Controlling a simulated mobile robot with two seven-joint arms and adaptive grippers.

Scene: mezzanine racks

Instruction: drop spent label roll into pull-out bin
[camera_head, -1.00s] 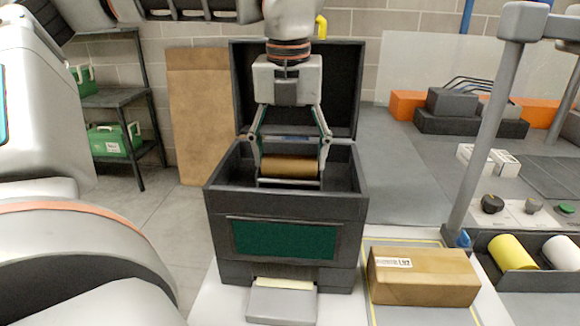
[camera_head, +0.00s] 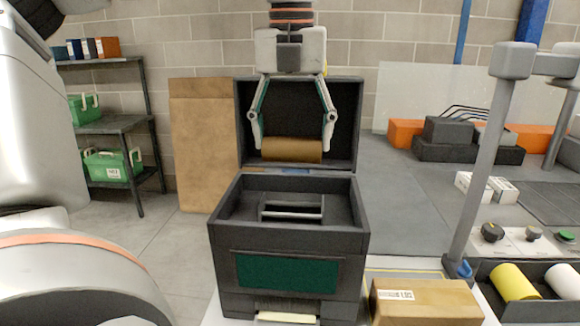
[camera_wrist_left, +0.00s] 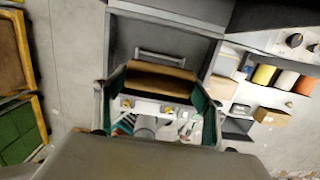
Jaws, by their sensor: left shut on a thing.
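My left gripper (camera_head: 292,144) comes down from the top of the head view, its two fingers shut on the ends of a brown label roll (camera_head: 291,151). The roll is level, above the open dark printer box (camera_head: 287,243) and in front of its raised lid (camera_head: 347,120). A pale bar shows inside the box. In the left wrist view the roll (camera_wrist_left: 160,80) lies across between the fingertips. I cannot make out a pull-out bin for certain. My right gripper is not in view.
A cardboard carton (camera_head: 425,303) sits right of the box. A grey post (camera_head: 485,160), a yellow roll (camera_head: 512,283) and a white roll (camera_head: 562,281) stand further right. A shelf (camera_head: 110,125) with green cases is at left. Yellow-rimmed containers (camera_wrist_left: 38,115) show in the left wrist view.

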